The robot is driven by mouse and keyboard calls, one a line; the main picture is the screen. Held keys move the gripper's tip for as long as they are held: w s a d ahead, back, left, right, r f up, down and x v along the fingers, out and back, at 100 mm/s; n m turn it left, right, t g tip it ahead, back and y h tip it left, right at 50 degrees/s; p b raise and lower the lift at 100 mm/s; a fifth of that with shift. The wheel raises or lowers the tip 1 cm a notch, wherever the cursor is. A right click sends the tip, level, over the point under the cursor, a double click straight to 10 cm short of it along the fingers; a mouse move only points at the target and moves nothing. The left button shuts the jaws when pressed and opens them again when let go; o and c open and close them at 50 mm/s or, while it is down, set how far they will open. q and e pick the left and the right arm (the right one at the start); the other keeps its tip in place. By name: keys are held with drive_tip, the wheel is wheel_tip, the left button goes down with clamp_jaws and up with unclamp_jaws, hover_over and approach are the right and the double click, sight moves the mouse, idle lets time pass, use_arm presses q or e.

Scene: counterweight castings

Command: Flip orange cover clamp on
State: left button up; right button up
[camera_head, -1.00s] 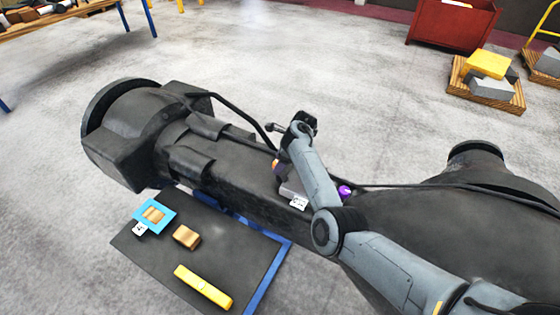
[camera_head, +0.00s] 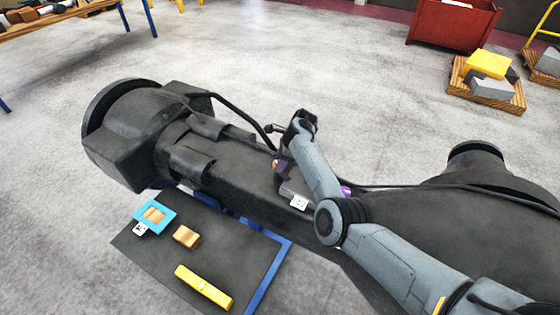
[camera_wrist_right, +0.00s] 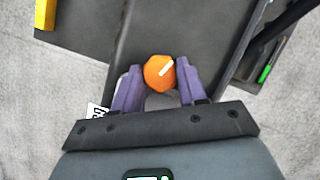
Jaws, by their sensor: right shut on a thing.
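The orange cover clamp (camera_wrist_right: 159,72) is a rounded orange knob with a white line on it. In the right wrist view it sits between the two purple fingers of my right gripper (camera_wrist_right: 157,82), which is shut on it. In the head view only a small bit of the orange clamp (camera_head: 276,164) shows beside my right arm, at the grey box (camera_head: 292,190) on the dark casting (camera_head: 235,160). My left gripper is not in view.
A dark table (camera_head: 230,243) at the front left holds a blue square (camera_head: 167,226) with a tan block, another tan block (camera_head: 187,236) and a yellow bar (camera_head: 203,287). A black cable (camera_head: 235,107) runs over the casting. A purple part (camera_head: 345,191) shows beside my arm.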

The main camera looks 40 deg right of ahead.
drive_tip(key=shift+d+n+g+b, duration=0.1)
drive_tip(key=shift+n+g+b, duration=0.35)
drive_tip(key=shift+n, duration=0.65)
drive_tip(key=shift+w+f+n+g+y+b, duration=0.1)
drive_tip(key=shift+n+g+y+b, duration=0.25)
drive_tip(key=shift+n+b, duration=0.5)
drive_tip(key=shift+n, duration=0.25)
drive_tip(key=o, duration=1.1)
drive_tip(key=shift+c, duration=0.2)
